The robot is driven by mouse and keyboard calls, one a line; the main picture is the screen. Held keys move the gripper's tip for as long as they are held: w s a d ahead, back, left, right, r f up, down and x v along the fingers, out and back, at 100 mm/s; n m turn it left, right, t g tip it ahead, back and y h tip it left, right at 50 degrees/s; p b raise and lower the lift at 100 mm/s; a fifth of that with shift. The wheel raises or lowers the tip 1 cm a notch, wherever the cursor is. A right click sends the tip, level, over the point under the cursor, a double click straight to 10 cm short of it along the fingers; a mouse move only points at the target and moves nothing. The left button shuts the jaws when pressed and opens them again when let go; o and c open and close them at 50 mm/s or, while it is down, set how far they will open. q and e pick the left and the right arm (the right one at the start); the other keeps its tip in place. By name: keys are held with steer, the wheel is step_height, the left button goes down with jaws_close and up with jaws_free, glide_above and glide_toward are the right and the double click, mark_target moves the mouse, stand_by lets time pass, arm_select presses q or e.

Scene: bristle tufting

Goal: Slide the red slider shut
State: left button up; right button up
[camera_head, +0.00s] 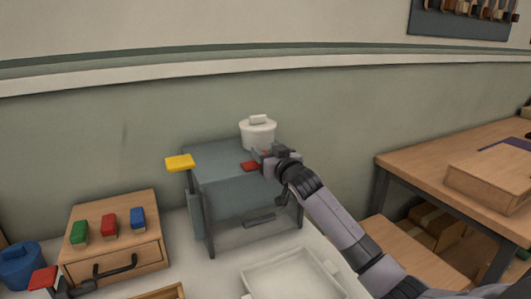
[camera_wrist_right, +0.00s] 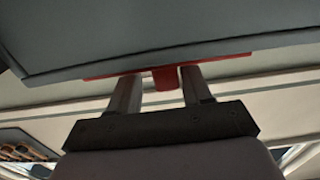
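The red slider shows in the head view as a small red piece (camera_head: 250,166) at the top of the grey cabinet (camera_head: 222,200). In the right wrist view a red tab (camera_wrist_right: 165,78) sticks out from a red strip along the edge of a grey panel. My right gripper (camera_wrist_right: 161,88) is open with one finger on each side of the tab. The right finger is very close to it, and a small gap shows at the left finger. In the head view the right gripper (camera_head: 268,160) partly hides the slider area. A dark piece (camera_head: 76,290) at the bottom left may be my left gripper; its fingers are unclear.
A white lidded pot (camera_head: 258,134) stands on the cabinet behind my gripper. A wooden drawer box (camera_head: 140,255) with coloured blocks, a blue pot (camera_head: 20,265), a red plate (camera_head: 43,278) and a white tray (camera_head: 285,262) are nearby.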

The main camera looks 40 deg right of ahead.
steer(key=shift+a, duration=0.15)
steer(key=shift+s+a, duration=0.1)
steer(key=shift+s, duration=0.35)
steer(key=v, duration=0.6)
steer(key=shift+b, duration=0.4)
steer(key=shift+s, duration=0.15)
